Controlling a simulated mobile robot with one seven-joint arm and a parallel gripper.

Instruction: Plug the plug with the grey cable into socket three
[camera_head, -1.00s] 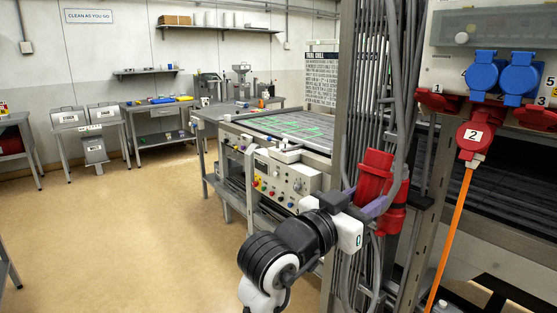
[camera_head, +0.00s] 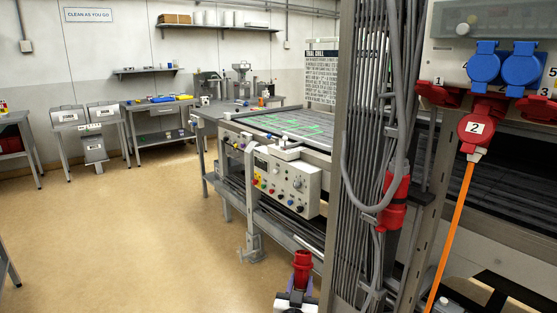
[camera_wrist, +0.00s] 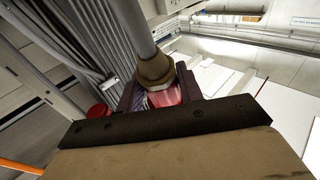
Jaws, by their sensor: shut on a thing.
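My gripper (camera_head: 297,297) is low at the bottom of the head view, partly cut off by the frame. It is shut on a red plug (camera_head: 302,268), which stands up above it. In the wrist view the red plug (camera_wrist: 162,97) is between the dark fingers, with a brownish collar and a thick grey cable (camera_wrist: 132,30) running from it. Socket three (camera_head: 540,107) is a red socket at the right edge of the panel, with its lid apparently down. The plug is well left of and below it.
Socket two (camera_head: 476,130) holds a plug with an orange cable (camera_head: 452,235). Red socket one (camera_head: 437,95) and blue sockets (camera_head: 503,66) are beside it. A rack post with grey cables (camera_head: 365,110) and another red connector (camera_head: 393,203) stand between plug and panel.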

